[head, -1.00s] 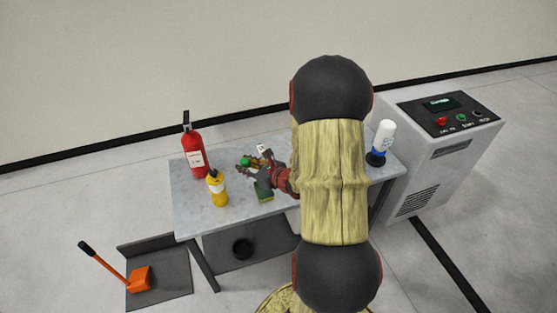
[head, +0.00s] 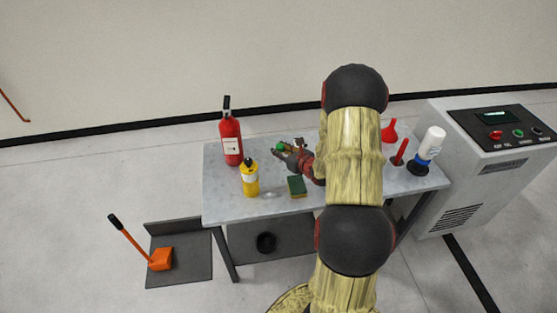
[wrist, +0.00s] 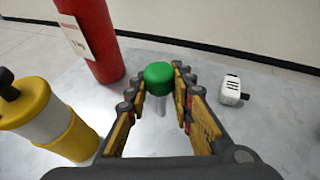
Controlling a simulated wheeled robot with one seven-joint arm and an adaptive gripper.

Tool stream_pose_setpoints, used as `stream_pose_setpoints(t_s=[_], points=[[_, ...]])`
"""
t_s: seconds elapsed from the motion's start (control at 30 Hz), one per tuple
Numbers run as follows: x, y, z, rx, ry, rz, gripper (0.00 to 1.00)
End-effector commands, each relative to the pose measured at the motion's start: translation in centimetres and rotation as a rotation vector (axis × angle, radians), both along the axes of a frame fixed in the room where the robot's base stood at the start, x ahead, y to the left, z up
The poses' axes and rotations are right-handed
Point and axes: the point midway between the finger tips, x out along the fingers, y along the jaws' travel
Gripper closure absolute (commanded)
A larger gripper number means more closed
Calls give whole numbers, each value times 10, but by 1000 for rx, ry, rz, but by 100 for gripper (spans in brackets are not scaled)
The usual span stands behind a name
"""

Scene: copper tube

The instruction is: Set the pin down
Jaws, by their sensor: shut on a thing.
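The pin has a green round head (wrist: 160,73) and a short silver shaft (wrist: 161,105). In the wrist view it stands upright between my fingertips. My gripper (wrist: 161,88) is shut on the pin, with fingers on both sides just under the head. In the head view my gripper (head: 284,153) is over the back left part of the grey table (head: 235,205), and the green head (head: 281,147) shows at its fingertips. I cannot tell whether the shaft's lower end touches the tabletop.
A red extinguisher (head: 231,142) and a yellow bottle (head: 250,180) stand left of my gripper. A small white device (wrist: 232,91) lies to its right in the wrist view. A green sponge (head: 297,187) lies in front. A red funnel (head: 389,131) and a white bottle (head: 431,145) stand right.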

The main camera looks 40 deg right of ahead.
Motion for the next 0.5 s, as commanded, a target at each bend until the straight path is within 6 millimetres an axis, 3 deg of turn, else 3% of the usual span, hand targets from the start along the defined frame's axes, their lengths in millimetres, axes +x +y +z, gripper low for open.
stream_pose_setpoints(t_s=[0.33,0.5], points=[[19,-4,-24,0,-1,1,100],[19,-4,-50,1,0,0,100]])
